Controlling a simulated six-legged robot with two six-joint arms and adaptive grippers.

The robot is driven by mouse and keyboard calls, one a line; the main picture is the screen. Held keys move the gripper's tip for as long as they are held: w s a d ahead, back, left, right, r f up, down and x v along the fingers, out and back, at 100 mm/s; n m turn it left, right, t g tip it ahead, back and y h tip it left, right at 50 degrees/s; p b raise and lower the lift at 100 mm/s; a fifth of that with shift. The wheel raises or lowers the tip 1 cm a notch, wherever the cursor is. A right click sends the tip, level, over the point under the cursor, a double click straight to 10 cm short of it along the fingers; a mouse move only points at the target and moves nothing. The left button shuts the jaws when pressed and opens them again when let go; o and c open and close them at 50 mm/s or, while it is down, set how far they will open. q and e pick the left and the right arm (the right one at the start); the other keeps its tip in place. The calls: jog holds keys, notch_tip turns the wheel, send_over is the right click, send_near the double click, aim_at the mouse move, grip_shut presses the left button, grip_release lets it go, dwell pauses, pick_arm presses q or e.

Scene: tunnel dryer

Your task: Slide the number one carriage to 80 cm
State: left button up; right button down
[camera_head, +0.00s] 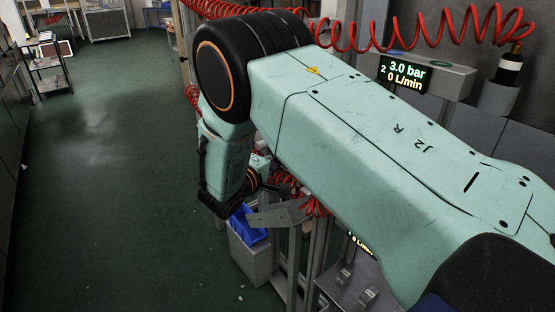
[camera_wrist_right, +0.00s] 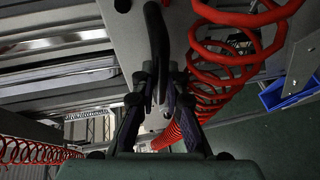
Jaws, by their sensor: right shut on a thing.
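In the right wrist view my right gripper (camera_wrist_right: 156,80) is shut on a black curved handle (camera_wrist_right: 157,35). The handle stands in front of a grey metal plate (camera_wrist_right: 190,85), and how it joins the plate is unclear. In the head view my right arm comes in from the right and covers much of the middle, hiding the fingers' grip. I cannot make out a number one carriage label or a centimetre scale. My left gripper is in neither view.
Red coiled hoses run along the top (camera_head: 430,28) and beside the gripper (camera_wrist_right: 235,65). A display reading 2, 3.0 bar and 0 L/min (camera_head: 403,74) is at upper right. A blue bin (camera_head: 246,222) sits on a grey stand. The green floor (camera_head: 100,190) at left is mostly clear.

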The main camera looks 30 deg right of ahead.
notch_tip(320, 180, down, 7)
jog(key=b, duration=0.4)
jog(key=shift+b, duration=0.4)
jog(key=c, duration=1.4)
grip_release()
jog(key=shift+w, duration=0.1)
jog(key=shift+o, duration=0.2)
jog(key=shift+r, duration=0.15)
notch_tip(320, 180, up, 10)
jog(key=shift+r, duration=0.1)
